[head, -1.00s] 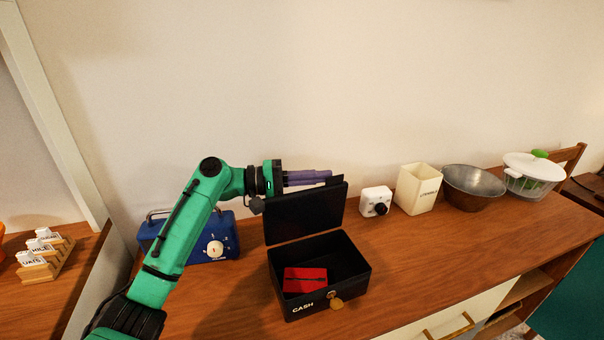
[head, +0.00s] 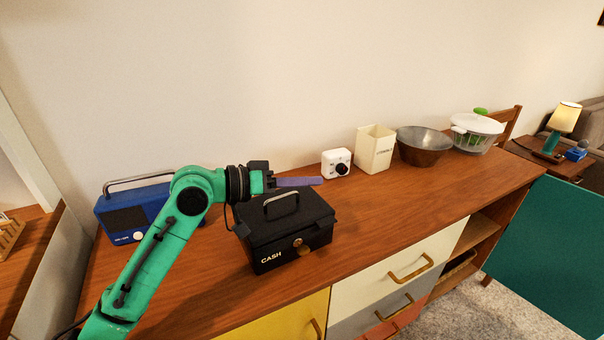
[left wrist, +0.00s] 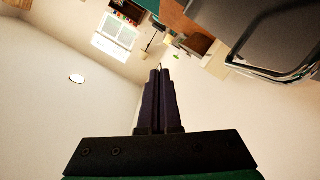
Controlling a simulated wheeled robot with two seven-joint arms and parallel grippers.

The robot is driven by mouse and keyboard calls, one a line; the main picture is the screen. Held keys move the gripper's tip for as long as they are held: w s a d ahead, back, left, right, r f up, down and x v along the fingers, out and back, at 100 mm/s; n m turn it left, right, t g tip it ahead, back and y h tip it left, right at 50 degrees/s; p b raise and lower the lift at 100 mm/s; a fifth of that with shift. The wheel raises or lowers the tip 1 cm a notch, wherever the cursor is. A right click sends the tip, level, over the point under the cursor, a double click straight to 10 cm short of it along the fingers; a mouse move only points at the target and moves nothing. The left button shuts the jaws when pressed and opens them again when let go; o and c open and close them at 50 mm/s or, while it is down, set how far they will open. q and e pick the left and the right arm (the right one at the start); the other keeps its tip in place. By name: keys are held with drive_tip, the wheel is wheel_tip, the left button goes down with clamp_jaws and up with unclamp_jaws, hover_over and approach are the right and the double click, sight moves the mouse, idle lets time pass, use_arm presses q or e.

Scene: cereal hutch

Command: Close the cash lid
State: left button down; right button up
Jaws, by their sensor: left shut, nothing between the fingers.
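The black cash box (head: 286,246) stands on the wooden hutch top, with the word CASH and a brass lock on its front. Its lid (head: 300,213) lies down over the box, with a grey handle on top; the inside is hidden. My left gripper (head: 318,181) is shut and empty, just above the back part of the lid. I cannot tell whether it touches. In the left wrist view the shut purple fingers (left wrist: 158,78) point up the picture, and the dark lid (left wrist: 275,35) with its handle shows at upper right. My right gripper is not in view.
A blue radio (head: 135,215) stands behind my left arm. A white timer (head: 336,163), a cream canister (head: 375,150), a metal bowl (head: 423,145) and a salad spinner (head: 476,132) line the back. The wooden top (head: 400,205) in front of them is clear.

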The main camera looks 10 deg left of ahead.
use_arm(q)
wheel_tip(320, 180, down, 8)
drive_tip(key=s+d+m+y+b, duration=0.1)
drive_tip(key=s+d+m+b, duration=0.1)
drive_tip(key=s+m+b, duration=0.1)
drive_tip(key=shift+r+m+t, duration=0.15)
drive_tip(key=shift+m+t, duration=0.25)
idle(0.3)
